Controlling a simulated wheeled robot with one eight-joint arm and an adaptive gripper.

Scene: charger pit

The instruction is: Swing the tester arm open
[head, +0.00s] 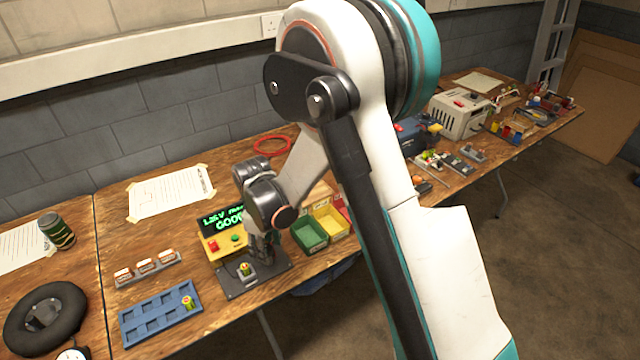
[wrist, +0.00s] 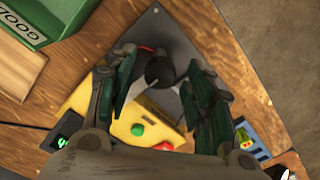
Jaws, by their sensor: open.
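The tester has a yellow panel (head: 222,246) with a red and a green button. Its screen (head: 223,219) reads 1.25V and GOOD. A battery (head: 246,269) stands on its dark base plate (head: 232,289). My gripper (head: 262,257) is over the tester's right side. In the wrist view, my gripper (wrist: 161,66) is open, its fingers on either side of a dark round part (wrist: 160,68) with a pale grey piece beside it. This looks like the tester arm, but the fingers and wrist hide much of it. I cannot tell whether the fingers touch it.
A blue tray (head: 140,326) with one battery (head: 187,302) lies left of the tester. A green bin (head: 311,238) and yellow bin (head: 335,226) stand at its right; the green one reads GOOD in the wrist view (wrist: 36,20). The bench's front edge is close.

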